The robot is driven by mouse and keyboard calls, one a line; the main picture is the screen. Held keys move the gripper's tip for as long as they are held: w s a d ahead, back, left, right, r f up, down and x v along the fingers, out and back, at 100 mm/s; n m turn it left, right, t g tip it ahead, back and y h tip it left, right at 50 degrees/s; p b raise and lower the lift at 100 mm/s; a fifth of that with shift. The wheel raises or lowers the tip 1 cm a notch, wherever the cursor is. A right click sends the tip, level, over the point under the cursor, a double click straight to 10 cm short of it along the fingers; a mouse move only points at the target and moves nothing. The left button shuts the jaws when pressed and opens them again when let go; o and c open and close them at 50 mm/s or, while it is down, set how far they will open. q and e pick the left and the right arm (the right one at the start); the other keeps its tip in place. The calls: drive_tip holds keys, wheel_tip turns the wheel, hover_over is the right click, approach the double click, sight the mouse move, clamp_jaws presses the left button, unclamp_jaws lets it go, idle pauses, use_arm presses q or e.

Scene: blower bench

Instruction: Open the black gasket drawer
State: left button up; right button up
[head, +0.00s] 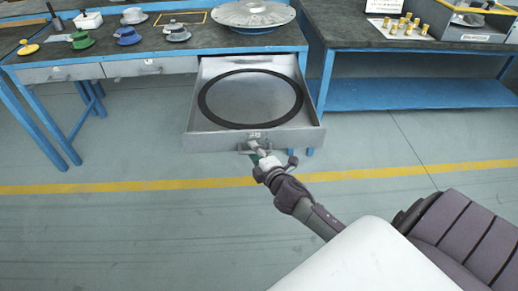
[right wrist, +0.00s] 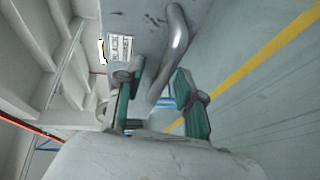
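The grey metal drawer (head: 195,122) is pulled far out from under the blue-framed bench. A large black ring gasket (head: 206,112) lies flat inside it. The bar handle (head: 245,151) is on the drawer's front, below a small label. My right gripper (head: 258,150) is at this handle. In the right wrist view, the curved metal handle (right wrist: 178,42) reaches down between the green-padded fingers of my right gripper (right wrist: 158,78). The fingers stand apart, with gaps showing beside the bar. My left gripper is in neither view.
Two closed drawers, one of them the left drawer (head: 60,73), sit left of the open one. A round metal plate (head: 252,13) and several coloured parts stand on the bench. Another bench with a blue shelf (head: 420,95) is at the right. The floor before the drawer is clear.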

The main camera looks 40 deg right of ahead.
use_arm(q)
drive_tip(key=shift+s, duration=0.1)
use_arm(e)
drive_tip(key=v, duration=1.2)
drive_tip(key=shift+w+d, duration=0.1)
